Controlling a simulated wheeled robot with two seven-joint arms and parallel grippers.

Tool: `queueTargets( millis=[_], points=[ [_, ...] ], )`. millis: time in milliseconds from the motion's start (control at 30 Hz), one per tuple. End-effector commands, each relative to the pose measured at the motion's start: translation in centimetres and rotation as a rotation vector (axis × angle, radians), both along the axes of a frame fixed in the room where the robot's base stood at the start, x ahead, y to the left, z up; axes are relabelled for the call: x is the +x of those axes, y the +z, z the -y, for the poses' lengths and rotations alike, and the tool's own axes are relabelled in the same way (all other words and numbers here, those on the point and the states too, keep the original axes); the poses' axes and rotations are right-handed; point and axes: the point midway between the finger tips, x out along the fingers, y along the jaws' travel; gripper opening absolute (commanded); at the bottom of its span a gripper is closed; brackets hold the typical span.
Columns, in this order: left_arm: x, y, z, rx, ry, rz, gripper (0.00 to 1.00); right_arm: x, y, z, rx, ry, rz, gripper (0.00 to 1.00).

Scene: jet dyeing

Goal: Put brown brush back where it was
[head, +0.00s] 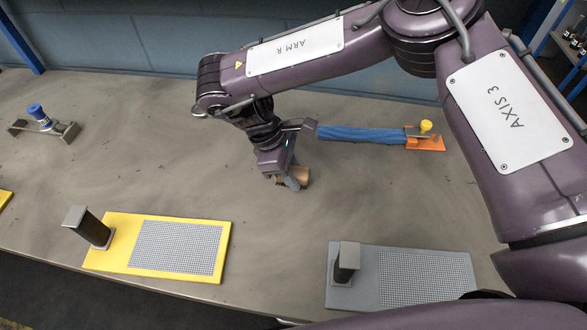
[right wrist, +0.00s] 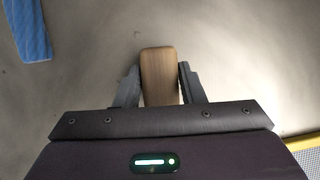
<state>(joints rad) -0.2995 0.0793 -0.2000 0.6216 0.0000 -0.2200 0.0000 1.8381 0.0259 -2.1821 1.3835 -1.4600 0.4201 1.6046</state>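The brown brush, a light wooden block with rounded ends (right wrist: 159,75), stands between the two fingers of my right gripper (right wrist: 160,85) in the right wrist view. The fingers lie close against both its sides, and the gripper looks shut on it. In the head view the brush (head: 303,175) is partly hidden by my right gripper (head: 291,181), low over the middle of the grey table. I cannot tell whether its lower end touches the table. Its bristles are not visible. My left gripper is not in view.
A yellow plate (head: 122,256) and a grey plate (head: 367,265), each with mesh and a dark post, lie along the front edge. A blue cloth strip (head: 360,134) runs to an orange clamp base (head: 432,145). A blue-topped bracket (head: 68,132) stands left. The table's left middle is clear.

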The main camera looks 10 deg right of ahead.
Motion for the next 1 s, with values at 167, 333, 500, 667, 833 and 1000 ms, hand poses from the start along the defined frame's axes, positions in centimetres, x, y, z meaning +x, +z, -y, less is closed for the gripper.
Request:
queueTargets(
  millis=[167,333,500,667,833,1000],
  points=[
    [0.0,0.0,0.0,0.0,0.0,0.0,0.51,0.0,0.1,0.0,0.0,0.0,0.001,0.54],
    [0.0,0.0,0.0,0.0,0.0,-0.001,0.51,0.0,0.1,0.0,0.0,0.0,0.001,0.54],
    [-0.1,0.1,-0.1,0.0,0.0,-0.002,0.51,0.2,0.8,-0.2,0.0,0.002,0.004,0.54],
    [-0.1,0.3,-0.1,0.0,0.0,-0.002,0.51,0.6,3.3,-1.2,-0.002,0.004,0.007,0.54],
    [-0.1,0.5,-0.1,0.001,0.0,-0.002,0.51,1.2,6.8,-2.6,-0.002,0.004,0.008,0.54],
    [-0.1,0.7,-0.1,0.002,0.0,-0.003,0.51,1.6,9.6,-3.7,-0.002,0.003,0.006,0.54]
  ],
)
